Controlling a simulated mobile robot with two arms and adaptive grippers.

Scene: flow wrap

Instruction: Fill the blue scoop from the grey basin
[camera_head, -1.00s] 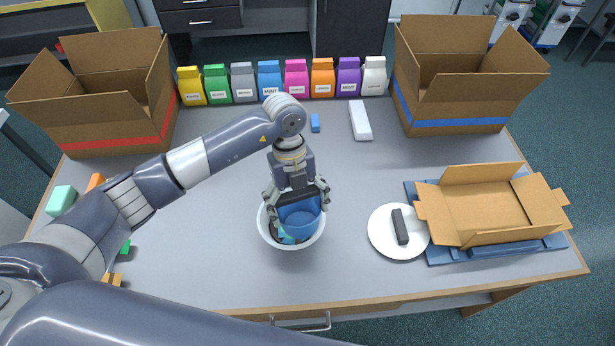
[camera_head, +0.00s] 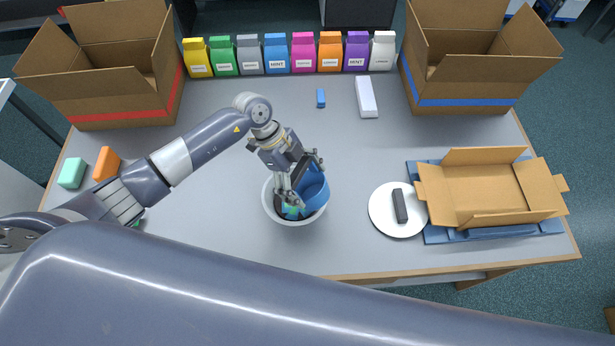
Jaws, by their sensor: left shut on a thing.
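The grey basin (camera_head: 270,208) is a round pale bowl on the table, a little left of the middle in the head view. Dark and teal-green pieces (camera_head: 291,211) show inside it. The blue scoop (camera_head: 315,190) is tilted within the basin's rim, on its right side. My left gripper (camera_head: 301,177) reaches into the basin from the upper left and is shut on the scoop. The fingers hide part of the scoop, and I cannot tell what it contains. My right gripper is not in view.
A white round plate (camera_head: 380,218) with a dark bar (camera_head: 400,206) and an open carton (camera_head: 485,193) on a blue base lie right. Several coloured pouches (camera_head: 276,55) line the back between a red-striped box (camera_head: 120,104) and a blue-striped box (camera_head: 470,88). The table between is mostly clear.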

